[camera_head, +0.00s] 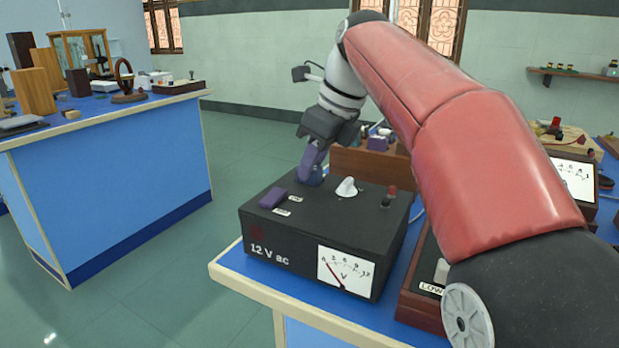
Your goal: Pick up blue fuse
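A black power supply box (330,236) marked "12 V ac" stands at the near end of the right bench. A small dark blue piece (316,180) shows at the back left of its top; it may be the blue fuse, but it is too small and covered to be sure. My gripper (312,172) points down onto it, with a purple finger visible just above or touching it. The finger gap is hidden, so whether it is shut on the piece is unclear.
The box top carries a purple block (273,198), a white knob (346,188) and a red-capped terminal (391,193). A wooden box (370,165) stands behind it. My red arm covers much of the right bench. Another bench (110,175) stands left across open floor.

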